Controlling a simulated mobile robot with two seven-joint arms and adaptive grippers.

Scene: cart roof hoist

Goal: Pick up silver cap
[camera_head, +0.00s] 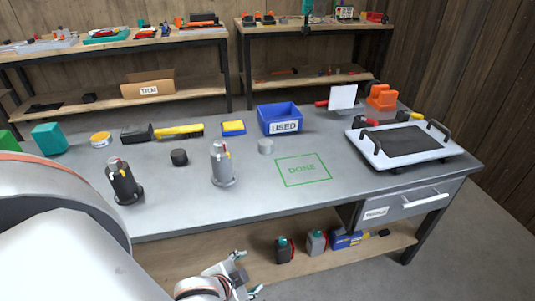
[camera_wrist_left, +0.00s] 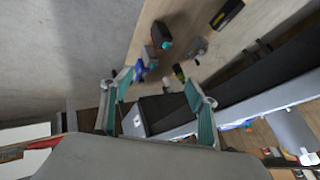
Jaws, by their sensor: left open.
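The silver cap (camera_head: 265,146) is a small light grey cylinder standing on the grey workbench (camera_head: 240,200), right of a silver canister (camera_head: 222,165) and left of the green DONE square (camera_head: 303,169). My left gripper (camera_head: 246,274) is open and empty, low in front of the bench and below its top, well apart from the cap. In the left wrist view its two teal-padded fingers (camera_wrist_left: 157,84) stand spread, with nothing between them held. The cap cannot be made out in the wrist view. My right gripper is not seen.
A dark cap (camera_head: 179,157) and a dark canister (camera_head: 124,182) stand left of the silver canister. A blue USED bin (camera_head: 280,119) stands behind the silver cap. A white tray (camera_head: 403,143) is at the right. Bottles (camera_head: 285,249) stand on the lower shelf.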

